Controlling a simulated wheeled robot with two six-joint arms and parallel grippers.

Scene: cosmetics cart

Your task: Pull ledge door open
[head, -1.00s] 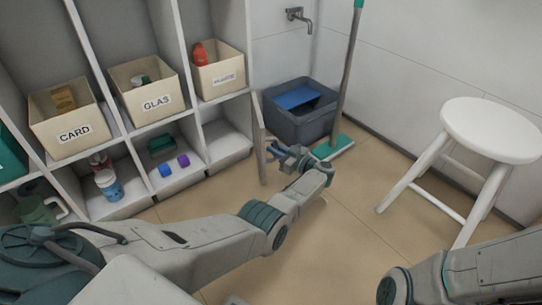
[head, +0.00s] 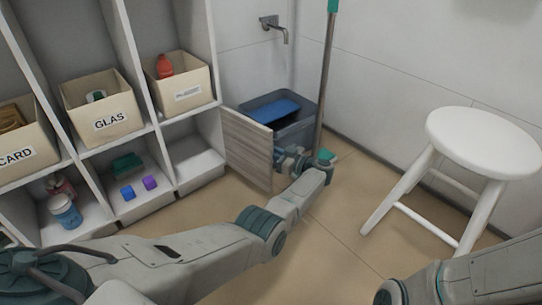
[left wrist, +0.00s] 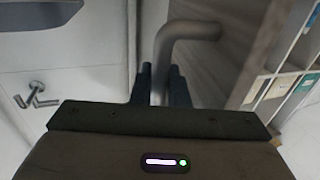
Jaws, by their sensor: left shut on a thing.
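The ledge door (head: 247,148) is a grey-brown wood-grain panel at the right end of the white shelf. It stands swung out from the shelf, and the empty lower right compartment (head: 194,160) is open to view. My left gripper (head: 282,160) is at the door's outer side. In the left wrist view its two dark fingers (left wrist: 159,85) are shut on the bent grey door handle (left wrist: 185,32), with the door panel (left wrist: 236,45) behind it. In the head view the handle is mostly hidden by the gripper. My right arm shows at the lower right, but its gripper is out of view.
A dark grey bin (head: 290,118) with a blue item and a green-handled mop (head: 326,80) stand just behind the door. A white stool (head: 470,140) stands at the right. Labelled boxes (head: 105,110) fill the upper shelf.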

